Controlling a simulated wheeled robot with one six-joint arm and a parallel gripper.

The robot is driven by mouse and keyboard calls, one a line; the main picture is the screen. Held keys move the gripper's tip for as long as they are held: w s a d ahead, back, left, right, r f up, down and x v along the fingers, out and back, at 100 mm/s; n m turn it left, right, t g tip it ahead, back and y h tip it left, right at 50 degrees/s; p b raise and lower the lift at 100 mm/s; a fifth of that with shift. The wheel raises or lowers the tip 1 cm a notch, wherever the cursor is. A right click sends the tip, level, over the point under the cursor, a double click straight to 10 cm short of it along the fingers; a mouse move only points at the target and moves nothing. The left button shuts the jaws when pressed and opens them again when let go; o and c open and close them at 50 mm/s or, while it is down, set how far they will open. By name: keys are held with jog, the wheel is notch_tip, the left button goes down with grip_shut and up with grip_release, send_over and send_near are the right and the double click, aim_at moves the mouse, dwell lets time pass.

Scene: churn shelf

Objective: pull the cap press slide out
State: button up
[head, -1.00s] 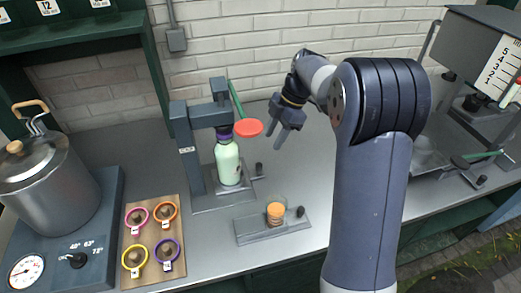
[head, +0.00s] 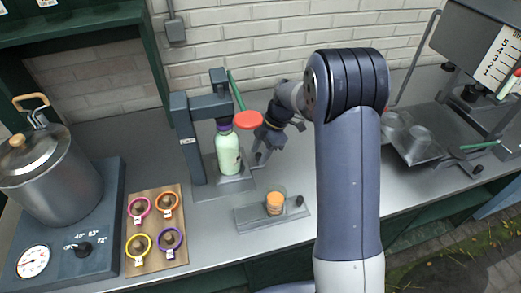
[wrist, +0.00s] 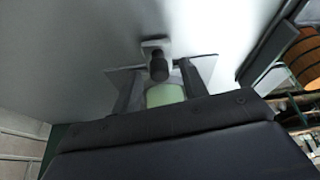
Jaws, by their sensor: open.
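The cap press (head: 182,140) is a dark grey frame with a green lever ending in a red disc (head: 247,119). A pale green bottle (head: 227,155) with a purple cap stands upright under its head, on the flat grey slide (head: 236,186). My gripper (head: 260,160) is open at the right side of the press, by the slide's end. In the wrist view, the slide's dark knob (wrist: 158,68) shows just ahead of and between my two finger tips (wrist: 158,78). The bottle (wrist: 165,96) shows between the fingers. I cannot tell whether a finger touches the knob.
In front of the press is a grey fixture (head: 248,216) with an orange-topped jar (head: 275,204). A wooden board (head: 155,225) with several coloured rings lies left. A steel pot (head: 48,175) stands further left. A tray (head: 410,150) with clear domes is at right.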

grip_shut()
dwell(0.4)
